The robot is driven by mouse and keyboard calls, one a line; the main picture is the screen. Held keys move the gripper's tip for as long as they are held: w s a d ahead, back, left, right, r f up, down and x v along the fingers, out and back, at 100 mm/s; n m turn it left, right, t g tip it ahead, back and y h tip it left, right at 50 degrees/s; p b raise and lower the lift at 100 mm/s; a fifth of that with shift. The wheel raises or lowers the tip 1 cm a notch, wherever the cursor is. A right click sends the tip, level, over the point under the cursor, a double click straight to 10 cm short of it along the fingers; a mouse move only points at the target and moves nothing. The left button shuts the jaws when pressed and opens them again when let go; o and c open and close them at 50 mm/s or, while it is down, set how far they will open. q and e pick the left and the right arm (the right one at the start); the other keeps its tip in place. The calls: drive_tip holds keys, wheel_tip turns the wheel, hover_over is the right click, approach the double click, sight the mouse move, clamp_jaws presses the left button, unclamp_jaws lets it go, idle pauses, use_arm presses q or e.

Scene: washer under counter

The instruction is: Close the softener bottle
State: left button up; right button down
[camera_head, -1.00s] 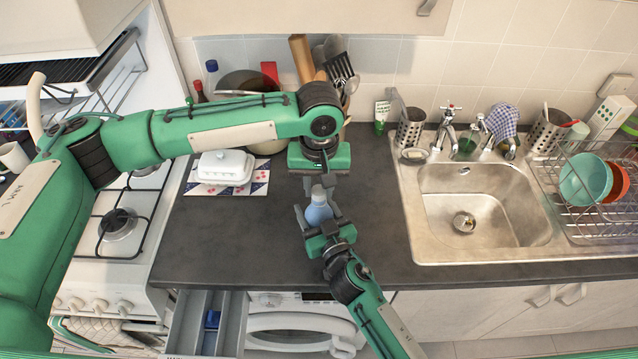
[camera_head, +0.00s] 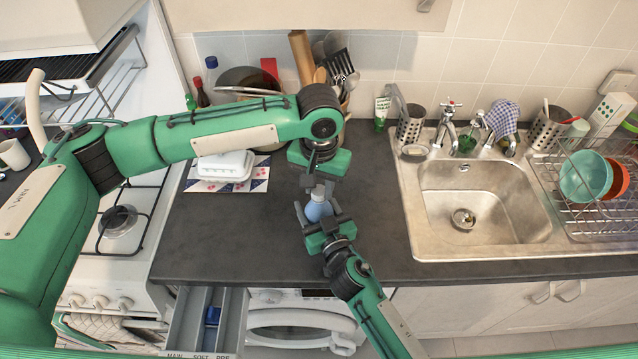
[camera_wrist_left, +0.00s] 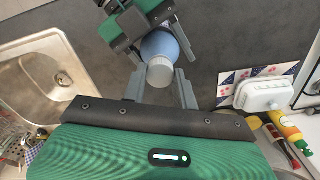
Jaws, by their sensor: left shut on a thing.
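The softener bottle (camera_head: 318,210) is light blue and stands on the dark counter, between my two grippers. Its pale cap shows in the left wrist view (camera_wrist_left: 159,73). My left gripper (camera_head: 320,184) points down from above, its fingers shut on the cap at the bottle's top. My right gripper (camera_head: 319,211) reaches in from the front edge, with one finger on each side of the bottle body, and appears shut on it. In the left wrist view, the bottle body (camera_wrist_left: 163,45) lies beyond the cap, partly hidden by the right gripper.
A white butter dish (camera_head: 224,165) stands on a patterned mat at the left. The sink (camera_head: 485,205) is at the right. Utensils and bottles stand along the back. An open detergent drawer (camera_head: 205,320) juts out below the counter's front edge. The counter right of the bottle is clear.

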use_arm(q)
drive_tip(key=m, duration=1)
drive_tip(key=shift+m, duration=0.4)
drive_tip(key=m, duration=0.4)
drive_tip(key=shift+m, duration=0.3)
drive_tip(key=m, duration=0.4)
drive_tip(key=shift+m, duration=0.3)
drive_tip(key=m, duration=0.4)
drive_tip(key=shift+m, duration=0.3)
drive_tip(key=m, duration=0.4)
drive_tip(key=shift+m, duration=0.3)
drive_tip(key=m, duration=0.4)
drive_tip(key=shift+m, duration=0.3)
drive_tip(key=m, duration=0.5)
drive_tip(key=o, duration=1)
drive_tip(key=shift+f, duration=0.1)
